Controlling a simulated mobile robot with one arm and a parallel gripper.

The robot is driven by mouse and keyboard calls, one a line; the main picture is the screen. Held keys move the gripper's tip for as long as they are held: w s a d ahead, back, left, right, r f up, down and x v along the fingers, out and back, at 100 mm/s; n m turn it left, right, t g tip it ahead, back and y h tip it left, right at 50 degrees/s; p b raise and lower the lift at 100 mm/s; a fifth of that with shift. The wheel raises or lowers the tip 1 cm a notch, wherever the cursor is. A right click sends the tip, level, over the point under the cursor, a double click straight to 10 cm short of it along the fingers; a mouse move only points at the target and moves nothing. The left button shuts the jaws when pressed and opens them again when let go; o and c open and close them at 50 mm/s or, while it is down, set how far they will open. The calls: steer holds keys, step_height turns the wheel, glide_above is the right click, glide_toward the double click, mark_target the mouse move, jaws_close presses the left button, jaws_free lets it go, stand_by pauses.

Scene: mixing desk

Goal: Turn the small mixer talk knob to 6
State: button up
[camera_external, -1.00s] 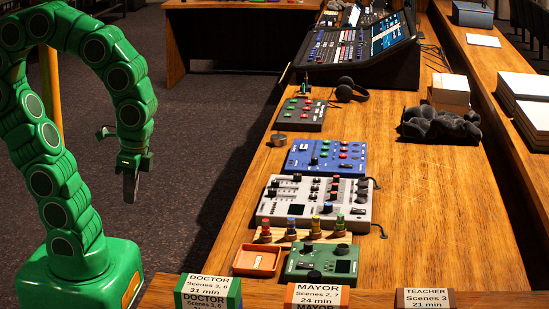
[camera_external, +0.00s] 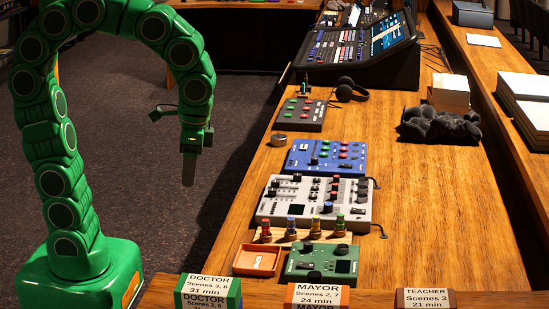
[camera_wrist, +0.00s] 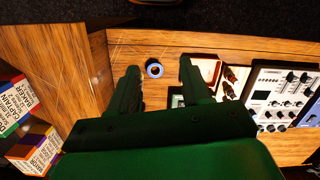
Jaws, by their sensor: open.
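Several mixing devices stand in a row on the wooden desk: a white mixer (camera_external: 272,212), a blue one (camera_external: 298,160), a dark one (camera_external: 301,121) and a small green one (camera_external: 322,268). I cannot read their labels, so I cannot tell which knob is the talk knob. My gripper (camera_external: 188,172) hangs fingers-down, left of the desk in the external view. In the wrist view my gripper (camera_wrist: 160,85) has its two fingers spread with nothing between them. The white mixer (camera_wrist: 260,84) shows at the right there. The green device is mostly hidden behind a finger.
An orange tray (camera_external: 257,270) and several small coloured figures (camera_external: 291,229) stand by the green device. Labelled card boxes (camera_external: 318,291) line the front edge.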

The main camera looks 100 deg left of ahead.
steer(key=w+a+n, duration=0.5)
steer(key=w+a, duration=1.7)
steer(key=w, duration=0.3)
steer(key=n+t, duration=0.1)
steer(key=n, duration=0.5)
glide_toward(335, 184)
steer(key=shift+d+f, duration=0.1)
steer(key=shift+d, duration=0.25)
steer(key=shift+a+f+n, duration=0.3)
steer(key=shift+a+f, duration=0.05)
steer(key=shift+s+f, duration=0.2)
steer(key=shift+f, duration=3.6)
jaws_close()
